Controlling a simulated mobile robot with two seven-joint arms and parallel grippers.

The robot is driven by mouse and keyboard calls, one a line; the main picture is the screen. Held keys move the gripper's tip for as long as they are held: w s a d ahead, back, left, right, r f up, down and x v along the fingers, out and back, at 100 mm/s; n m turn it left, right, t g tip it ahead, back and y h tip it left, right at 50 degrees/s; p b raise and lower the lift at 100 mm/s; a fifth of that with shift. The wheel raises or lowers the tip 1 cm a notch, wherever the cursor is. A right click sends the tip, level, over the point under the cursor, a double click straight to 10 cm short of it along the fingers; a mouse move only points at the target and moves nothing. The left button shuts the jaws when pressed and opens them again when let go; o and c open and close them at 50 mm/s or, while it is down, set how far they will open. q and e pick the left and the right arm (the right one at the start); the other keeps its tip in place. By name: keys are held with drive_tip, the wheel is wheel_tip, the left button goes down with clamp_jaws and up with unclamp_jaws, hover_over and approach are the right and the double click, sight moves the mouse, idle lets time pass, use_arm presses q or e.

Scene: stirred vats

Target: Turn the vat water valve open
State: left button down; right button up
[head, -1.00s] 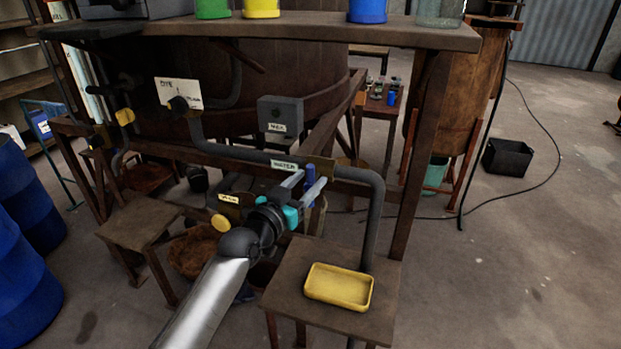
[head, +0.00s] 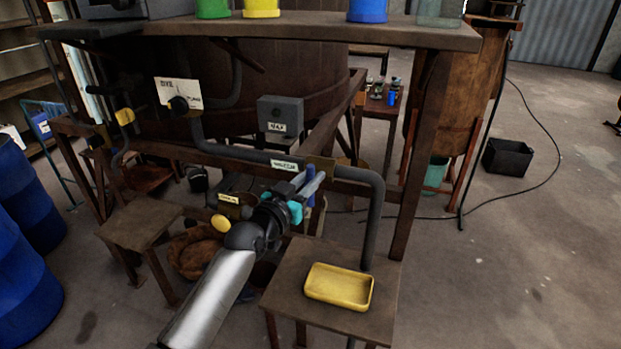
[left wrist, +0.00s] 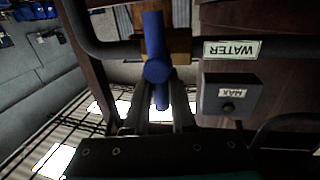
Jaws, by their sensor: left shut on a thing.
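That view shows the WATER label (left wrist: 231,49) upside down. In the head view my fingers partly hide the handle. My right gripper is not in view.
A grey MAX box (head: 280,112) is mounted above the pipe. The pipe (head: 378,215) bends down beside a small table (head: 290,285) with a yellow tray (head: 339,297).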

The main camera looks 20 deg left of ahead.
use_arm(q)
drive_tip(key=shift+a+n, duration=0.1)
drive_tip(key=shift+n, duration=0.3)
drive_tip(key=n, duration=0.1)
drive_tip(key=n+b, duration=0.1)
drive_tip(key=n+t+b, duration=0.1)
drive_tip(key=n, duration=0.1)
drive_tip(key=shift+a+f, duration=0.2)
drive_tip(key=shift+a, duration=0.1)
drive_tip(key=n, duration=0.3)
drive_tip(key=n+b, duration=0.1)
drive_tip(key=n, duration=0.1)
drive_tip(key=shift+a+f+t+y, duration=0.2)
drive_tip(key=shift+a+t+y, duration=0.1)
drive_tip(key=shift+t, duration=0.1)
drive_tip(key=shift+a+f+n+t+y+b, duration=0.15)
drive_tip(key=shift+n+y, duration=0.3)
drive_tip(key=shift+n, duration=1.25)
drive_tip(key=shift+a+f+n+t+y+b, duration=0.1)
drive_tip(key=shift+f+n+y+b, duration=0.25)
drive_tip(key=shift+n, duration=1.35)
drive_tip(key=shift+a+f+n+t+y+b, duration=0.15)
drive_tip(key=shift+n+y, duration=0.35)
drive_tip(key=shift+n, duration=1.2)
drive_tip(key=shift+d, duration=0.1)
drive_tip(key=c, duration=0.8)
unclamp_jaws()
drive_tip(key=shift+o, duration=0.2)
